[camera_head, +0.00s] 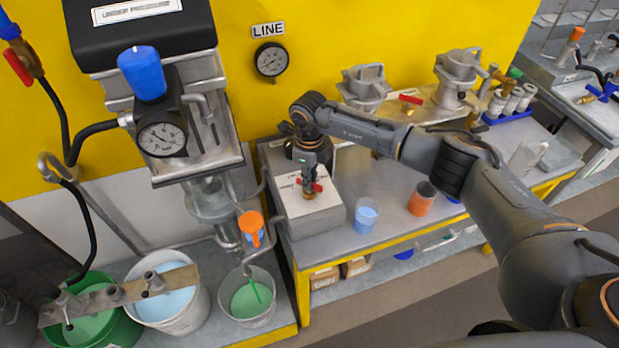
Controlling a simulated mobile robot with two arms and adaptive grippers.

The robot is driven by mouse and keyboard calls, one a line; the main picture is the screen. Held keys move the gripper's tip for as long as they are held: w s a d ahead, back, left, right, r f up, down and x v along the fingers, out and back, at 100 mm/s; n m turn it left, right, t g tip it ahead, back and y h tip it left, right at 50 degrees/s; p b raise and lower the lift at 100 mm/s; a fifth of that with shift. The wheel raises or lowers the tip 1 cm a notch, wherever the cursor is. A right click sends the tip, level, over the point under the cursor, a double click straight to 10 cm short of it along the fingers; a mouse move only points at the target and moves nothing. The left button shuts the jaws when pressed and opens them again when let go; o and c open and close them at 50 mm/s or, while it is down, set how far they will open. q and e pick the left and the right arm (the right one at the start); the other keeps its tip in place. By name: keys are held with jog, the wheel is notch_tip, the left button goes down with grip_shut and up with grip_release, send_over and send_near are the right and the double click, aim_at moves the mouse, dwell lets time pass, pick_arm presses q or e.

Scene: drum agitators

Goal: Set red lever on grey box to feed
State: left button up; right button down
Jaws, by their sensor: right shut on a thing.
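The grey box (311,216) stands at the left end of the workbench, below the line gauge. The red lever (316,187) sits on a small brass base on the box's top face. My right gripper (309,180) points down over the box and is shut on the red lever. The fingers cover part of the lever, and red ends show on both sides of them. The label on the box top is partly hidden and too small to read. My left gripper is not in view.
Blue (365,215) and orange (422,198) cups stand right of the box. At left is a pressure unit with a gauge (162,139) and blue knob (142,72). Buckets (171,320) stand below it. Another red-handled valve (410,99) sits on the bench behind my right arm.

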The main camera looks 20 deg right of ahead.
jog(key=shift+m, duration=0.3)
jog(key=m+b, duration=0.2)
jog(key=m, duration=0.2)
jog(key=m+b, duration=0.1)
jog(key=m, duration=0.4)
jog(key=shift+m+b, duration=0.35)
jog(key=shift+m, duration=0.05)
jog(key=m, duration=0.3)
jog(key=shift+m+b, duration=0.3)
jog(key=shift+m, duration=1.9)
jog(key=shift+w, duration=0.1)
jog(key=c, duration=1.4)
grip_release()
